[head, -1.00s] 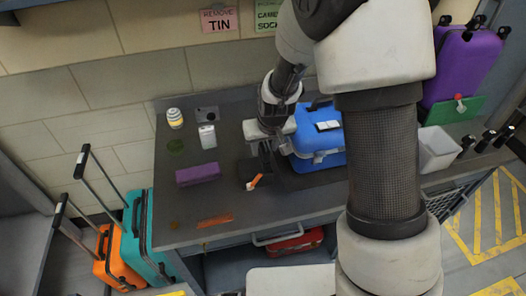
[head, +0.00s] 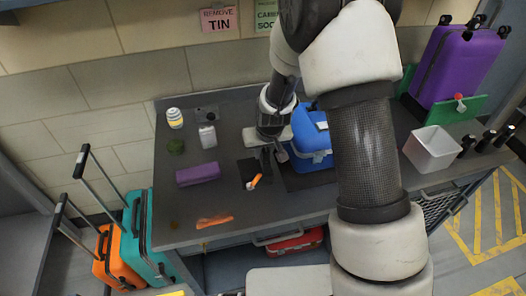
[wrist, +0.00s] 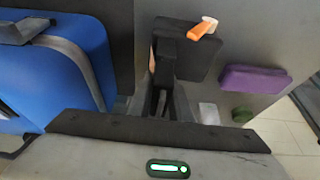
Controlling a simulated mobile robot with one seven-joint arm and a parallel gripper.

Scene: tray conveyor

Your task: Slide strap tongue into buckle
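A blue case (head: 312,138) stands on the dark bench to the right of my gripper (head: 272,160). In the wrist view the blue case (wrist: 70,75) is at the left, with a grey strap-like band (wrist: 75,55) along its edge. A small orange piece with a white end (head: 256,180) lies by a black pad (head: 246,168) just left of my gripper. The orange piece (wrist: 199,31) also shows at the top of the wrist view. My fingers point down close to the pad; their gap is unclear. I cannot make out the strap tongue or buckle for certain.
A purple block (head: 198,174), a white-and-yellow jar (head: 175,118), a pale container (head: 208,137) and a flat orange piece (head: 214,221) lie to the left. A white bin (head: 432,148) and a purple suitcase (head: 458,65) stand at the right. The front middle of the bench is clear.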

